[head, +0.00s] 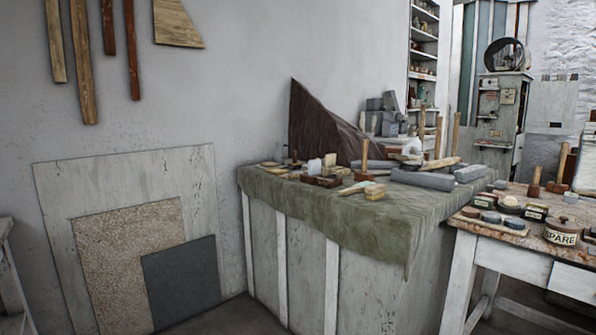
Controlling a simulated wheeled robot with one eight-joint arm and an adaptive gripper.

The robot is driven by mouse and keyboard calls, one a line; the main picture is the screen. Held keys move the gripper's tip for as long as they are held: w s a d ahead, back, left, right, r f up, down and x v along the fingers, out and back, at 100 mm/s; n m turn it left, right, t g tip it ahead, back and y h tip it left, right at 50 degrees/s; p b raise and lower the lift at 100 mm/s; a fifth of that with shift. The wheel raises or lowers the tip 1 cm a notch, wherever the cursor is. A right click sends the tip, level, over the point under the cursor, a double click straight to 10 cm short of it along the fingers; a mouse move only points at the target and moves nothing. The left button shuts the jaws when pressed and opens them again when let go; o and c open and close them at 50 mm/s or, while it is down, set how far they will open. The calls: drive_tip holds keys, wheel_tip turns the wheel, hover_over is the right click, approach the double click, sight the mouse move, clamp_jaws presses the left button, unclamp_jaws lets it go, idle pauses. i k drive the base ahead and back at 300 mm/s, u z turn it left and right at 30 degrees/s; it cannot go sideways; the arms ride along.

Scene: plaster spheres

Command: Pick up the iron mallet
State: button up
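I cannot single out the iron mallet for certain in the head view. An upright wooden handle with a reddish-brown head (364,160) stands on the green cloth of the workbench (370,228). Two more upright mallet-like tools stand on the right table, one with a brown head (534,190) and one beside it (559,172). Several upright wooden handles (438,137) rise at the back of the workbench, their lower ends partly hidden. A wooden brush or mallet-like block (374,192) lies near the front of the cloth. My gripper is not in view.
Grey cylindrical rolls or blocks (423,179) lie on the workbench, with a dark draped sheet (320,128) behind. The right table (490,233) holds tins, one marked SPARE (561,233). Boards (181,281) lean on the left wall. Some floor shows at the bottom.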

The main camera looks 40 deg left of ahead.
sight(363, 176)
drive_tip(key=u, duration=1.65)
